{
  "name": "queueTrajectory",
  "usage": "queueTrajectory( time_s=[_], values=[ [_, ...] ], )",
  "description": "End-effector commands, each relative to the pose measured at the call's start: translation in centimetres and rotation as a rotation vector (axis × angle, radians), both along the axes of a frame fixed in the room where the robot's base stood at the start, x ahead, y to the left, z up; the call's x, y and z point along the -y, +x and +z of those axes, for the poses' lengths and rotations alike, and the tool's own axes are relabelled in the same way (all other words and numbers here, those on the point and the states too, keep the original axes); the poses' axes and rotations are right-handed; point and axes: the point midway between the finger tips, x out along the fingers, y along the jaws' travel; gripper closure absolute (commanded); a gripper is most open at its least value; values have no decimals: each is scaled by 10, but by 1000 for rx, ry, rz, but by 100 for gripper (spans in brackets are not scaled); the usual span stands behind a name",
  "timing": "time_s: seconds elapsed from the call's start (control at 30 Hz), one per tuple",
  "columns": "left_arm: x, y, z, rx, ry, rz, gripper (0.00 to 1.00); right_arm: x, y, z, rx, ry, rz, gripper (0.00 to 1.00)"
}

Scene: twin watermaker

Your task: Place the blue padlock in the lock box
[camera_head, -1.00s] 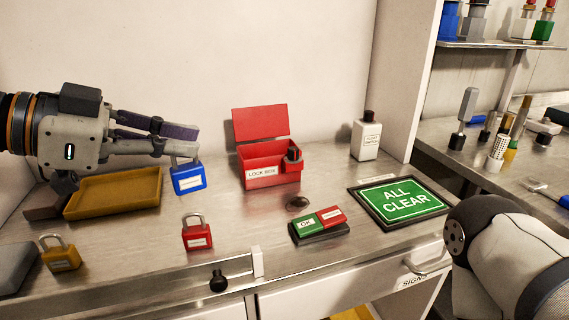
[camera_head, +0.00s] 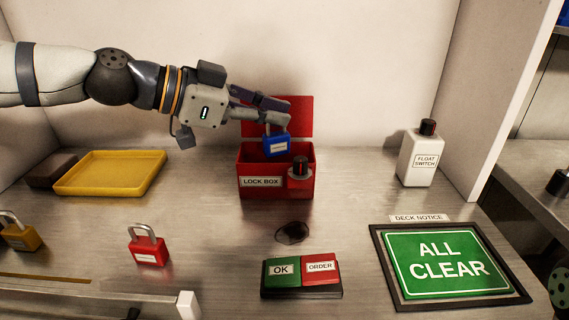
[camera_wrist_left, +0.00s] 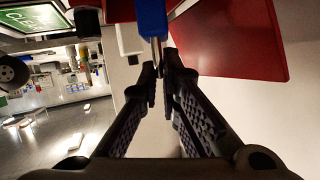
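The blue padlock (camera_head: 278,146) hangs from my left gripper (camera_head: 276,114), which is shut on its shackle. The padlock is over the opening of the red lock box (camera_head: 243,164), in front of its raised lid (camera_head: 297,115). I cannot tell whether its lower edge is below the rim. In the left wrist view the blue padlock (camera_wrist_left: 151,18) shows at the top, its shackle between the fingertips of my left gripper (camera_wrist_left: 163,75). The red lid (camera_wrist_left: 235,40) is beside it. My right gripper is not in view.
A black-and-red knob (camera_head: 300,168) sits at the box's front right. A red padlock (camera_head: 147,248), a brass padlock (camera_head: 19,234) and a yellow tray (camera_head: 75,186) are left.

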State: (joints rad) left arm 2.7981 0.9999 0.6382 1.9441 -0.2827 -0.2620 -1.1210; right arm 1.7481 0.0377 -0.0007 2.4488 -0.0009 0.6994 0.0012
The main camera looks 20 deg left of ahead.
Motion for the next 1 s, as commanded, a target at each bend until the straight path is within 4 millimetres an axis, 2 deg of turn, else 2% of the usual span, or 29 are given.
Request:
queueTrajectory(
  time_s=[0.03, 0.17, 0.37, 0.7, 0.73, 0.77, 1.0],
  values=[
    [0, 1, -16, -10, -2, 0, 100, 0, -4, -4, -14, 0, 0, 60],
    [0, 0, -31, -6, -1, 0, 100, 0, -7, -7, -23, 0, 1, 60],
    [0, 0, -65, -7, -1, 0, 100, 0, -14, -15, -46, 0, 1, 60],
    [0, 0, -67, -2, 0, 0, 100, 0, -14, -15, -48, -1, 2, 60],
    [0, 0, -66, -1, 1, -1, 88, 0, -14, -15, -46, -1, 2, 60],
    [0, 0, -66, 0, 0, -1, 86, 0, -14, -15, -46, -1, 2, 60],
    [0, 0, -65, 0, 0, 0, 86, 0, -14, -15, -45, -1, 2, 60]
  ],
)
